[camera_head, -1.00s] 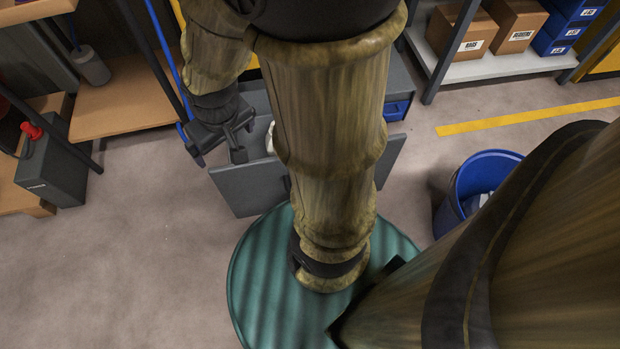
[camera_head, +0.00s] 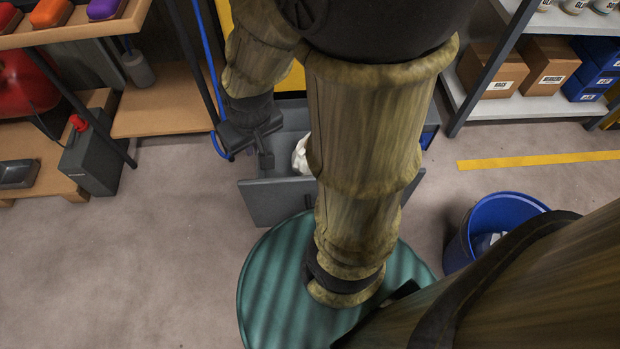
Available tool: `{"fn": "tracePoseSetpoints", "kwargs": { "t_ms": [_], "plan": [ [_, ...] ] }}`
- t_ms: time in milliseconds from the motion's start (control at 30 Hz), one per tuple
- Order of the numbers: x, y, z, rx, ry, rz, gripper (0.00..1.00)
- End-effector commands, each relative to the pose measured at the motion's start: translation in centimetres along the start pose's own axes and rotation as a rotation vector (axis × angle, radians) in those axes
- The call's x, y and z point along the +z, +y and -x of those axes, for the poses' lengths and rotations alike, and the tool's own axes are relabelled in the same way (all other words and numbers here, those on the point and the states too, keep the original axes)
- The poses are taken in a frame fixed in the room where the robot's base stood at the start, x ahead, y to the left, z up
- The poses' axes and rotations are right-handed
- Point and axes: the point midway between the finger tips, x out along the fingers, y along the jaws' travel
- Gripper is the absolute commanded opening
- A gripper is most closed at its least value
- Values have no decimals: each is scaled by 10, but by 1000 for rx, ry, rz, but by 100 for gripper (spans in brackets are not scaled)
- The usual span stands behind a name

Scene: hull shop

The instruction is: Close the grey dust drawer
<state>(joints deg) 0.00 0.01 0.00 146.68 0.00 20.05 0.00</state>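The grey dust drawer (camera_head: 275,203) stands pulled out in the middle of the head view, with its front panel facing me. A white, crumpled-looking thing (camera_head: 300,156) lies inside it. My forearm covers the middle and right part of the drawer and most of the cabinet behind. My gripper (camera_head: 248,152) is at the drawer's left end, above and just behind the front panel. Its two dark fingers are apart, with nothing seen between them. I cannot tell whether a finger touches the drawer.
A blue bin (camera_head: 462,243) stands on the floor at right. Shelving with cardboard boxes (camera_head: 493,72) and blue boxes is at the back right. A wooden shelf (camera_head: 160,105) and a dark grey canister (camera_head: 92,160) are at left. The floor (camera_head: 150,260) at front left is clear.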

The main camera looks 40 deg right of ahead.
Motion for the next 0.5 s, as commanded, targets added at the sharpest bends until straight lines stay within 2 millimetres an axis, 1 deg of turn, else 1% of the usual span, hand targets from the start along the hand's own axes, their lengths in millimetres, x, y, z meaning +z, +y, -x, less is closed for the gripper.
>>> {"fn": "tracePoseSetpoints", "kwargs": {
  "t_ms": [33, 200, 333, 400, 500],
  "plan": [
    [-7, 0, 27, 0, 1, 0, 0],
    [-16, 0, 67, 0, 1, 0, 0],
    [-20, 0, 86, 0, 0, 0, 0],
    [-21, 0, 90, 0, 0, 0, 0],
    [-21, 0, 90, 0, 0, 0, 0]
  ]
}}
